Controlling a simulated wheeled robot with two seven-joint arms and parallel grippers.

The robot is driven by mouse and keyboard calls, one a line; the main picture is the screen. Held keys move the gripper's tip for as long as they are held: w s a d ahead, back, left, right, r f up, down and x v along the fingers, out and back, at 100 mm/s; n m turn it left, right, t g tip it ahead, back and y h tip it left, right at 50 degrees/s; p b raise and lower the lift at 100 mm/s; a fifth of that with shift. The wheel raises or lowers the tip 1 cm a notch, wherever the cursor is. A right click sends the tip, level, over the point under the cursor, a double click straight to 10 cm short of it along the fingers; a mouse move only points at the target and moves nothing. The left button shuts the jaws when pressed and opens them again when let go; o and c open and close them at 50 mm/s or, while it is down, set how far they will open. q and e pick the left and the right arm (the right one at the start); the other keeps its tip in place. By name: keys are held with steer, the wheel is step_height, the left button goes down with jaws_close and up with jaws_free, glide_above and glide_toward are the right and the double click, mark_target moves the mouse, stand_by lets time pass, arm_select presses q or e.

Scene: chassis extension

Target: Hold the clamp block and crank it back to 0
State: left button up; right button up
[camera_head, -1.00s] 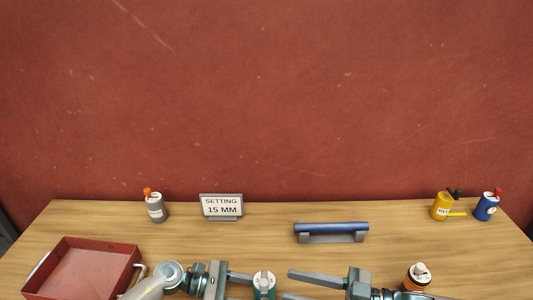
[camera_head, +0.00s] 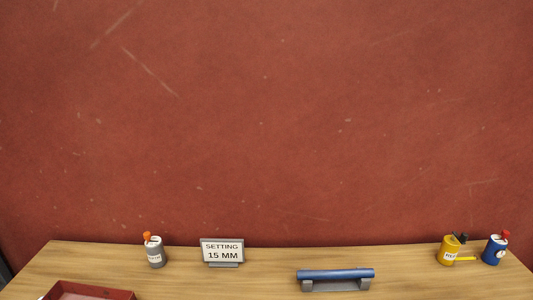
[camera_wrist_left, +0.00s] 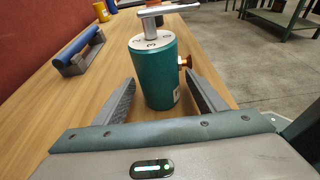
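In the left wrist view a dark green cylindrical block (camera_wrist_left: 154,75) stands upright on the wooden bench. It has a pale marked top face, a grey metal crank handle (camera_wrist_left: 167,10) above it and an orange knob (camera_wrist_left: 185,62) on its right side. My left gripper (camera_wrist_left: 161,80) is open, with one finger on each side of the block; the right finger shows a gap, and contact at the left finger is unclear. A sign (camera_head: 222,251) in the head view reads "SETTING 15 MM". My right gripper is not in view.
A blue bar on a grey stand (camera_head: 336,279) lies on the bench. A red tray (camera_head: 88,292) is at the front left. A red wall closes the back.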

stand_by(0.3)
arm_select(q)
steer(key=v, duration=1.2)
stand_by(0.3)
